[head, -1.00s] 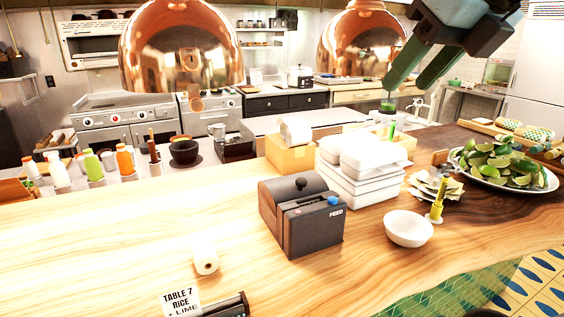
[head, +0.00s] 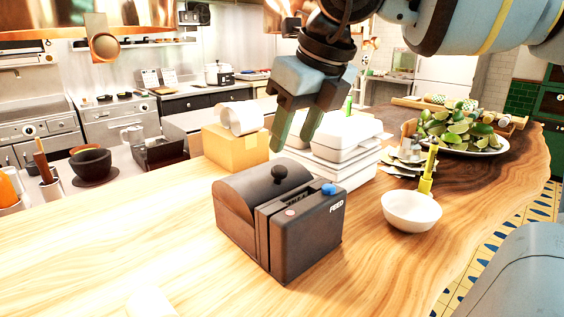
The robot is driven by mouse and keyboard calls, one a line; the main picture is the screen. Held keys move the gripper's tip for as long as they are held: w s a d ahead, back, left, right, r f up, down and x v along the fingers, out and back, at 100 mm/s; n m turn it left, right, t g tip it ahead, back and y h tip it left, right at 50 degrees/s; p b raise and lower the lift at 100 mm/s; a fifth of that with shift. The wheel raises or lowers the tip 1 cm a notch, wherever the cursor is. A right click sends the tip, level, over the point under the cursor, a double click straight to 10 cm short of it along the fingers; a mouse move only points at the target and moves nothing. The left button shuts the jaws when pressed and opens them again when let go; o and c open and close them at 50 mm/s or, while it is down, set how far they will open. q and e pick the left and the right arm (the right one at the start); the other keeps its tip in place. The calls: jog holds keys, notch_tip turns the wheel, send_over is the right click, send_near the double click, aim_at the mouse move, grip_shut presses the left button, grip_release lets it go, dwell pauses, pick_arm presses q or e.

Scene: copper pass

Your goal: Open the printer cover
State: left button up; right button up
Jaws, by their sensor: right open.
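The dark grey printer (head: 300,240) stands on the wooden counter, with a blue button and the word FEED on its front part. Its rounded cover (head: 245,194) is down, and a black knob (head: 279,173) sticks up from the cover. I see no contact with the knob. My left gripper is out of view.
White stacked containers (head: 335,150) and a cardboard box (head: 236,148) with a paper roll stand behind the printer. A white bowl (head: 411,213) is to its right, and a plate of limes (head: 465,145) lies further back. The counter (head: 130,240) left of the printer is mostly clear.

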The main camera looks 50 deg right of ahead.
aim_at(281, 169)
jog(key=x, duration=0.6)
jog(key=shift+w+f, duration=0.2)
grip_shut()
